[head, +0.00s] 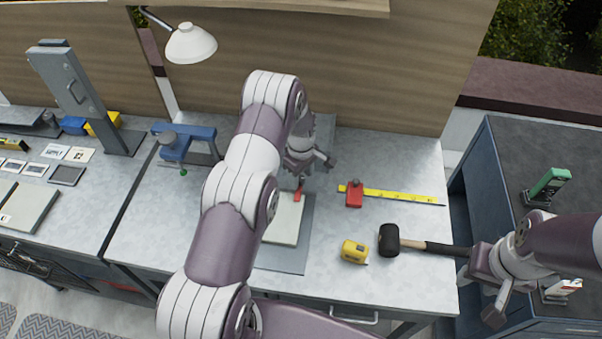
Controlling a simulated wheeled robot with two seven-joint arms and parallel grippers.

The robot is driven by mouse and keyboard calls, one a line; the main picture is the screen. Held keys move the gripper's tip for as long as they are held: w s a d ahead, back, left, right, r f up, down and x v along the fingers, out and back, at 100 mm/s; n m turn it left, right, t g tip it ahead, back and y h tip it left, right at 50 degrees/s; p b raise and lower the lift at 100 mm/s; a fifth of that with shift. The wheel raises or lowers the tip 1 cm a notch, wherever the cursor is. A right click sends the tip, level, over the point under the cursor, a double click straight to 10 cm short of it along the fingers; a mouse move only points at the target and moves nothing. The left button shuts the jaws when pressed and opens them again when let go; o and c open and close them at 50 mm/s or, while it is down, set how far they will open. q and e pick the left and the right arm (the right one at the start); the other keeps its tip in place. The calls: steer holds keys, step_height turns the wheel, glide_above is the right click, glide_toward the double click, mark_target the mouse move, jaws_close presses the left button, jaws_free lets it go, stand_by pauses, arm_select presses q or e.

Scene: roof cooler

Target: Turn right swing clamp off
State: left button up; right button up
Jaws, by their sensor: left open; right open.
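A small red lever (299,190), which looks like the right swing clamp, stands at the far right corner of a pale plate (286,222) on a grey base (300,248). My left gripper (312,164) is open just beyond and above the red lever. I cannot tell whether it touches the lever. My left arm crosses the bench and hides the left side of the plate and any clamp there. My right gripper (480,292) is open and empty at the bench's right edge, near the hammer handle.
A red block (354,196) sits by a yellow ruler (405,195). A yellow tape measure (354,251) and a black-headed hammer (389,241) lie in front. A blue vise (174,145) and a white lamp (190,44) stand left. The bench's right rear is clear.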

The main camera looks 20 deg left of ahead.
arm_select(q)
steer(key=shift+s+r, duration=0.1)
jaws_close()
steer(key=n+b, duration=0.2)
steer(key=n, duration=0.1)
steer(key=shift+f, duration=0.2)
steer(key=n+b, duration=0.3)
steer(key=n, duration=0.2)
steer(key=n+b, duration=0.1)
steer(key=n, duration=0.4)
steer(key=shift+a+r, duration=0.1)
steer(key=n+b, duration=0.1)
steer(key=n, duration=0.3)
steer(key=shift+r+n, duration=0.1)
steer(key=shift+n, duration=0.3)
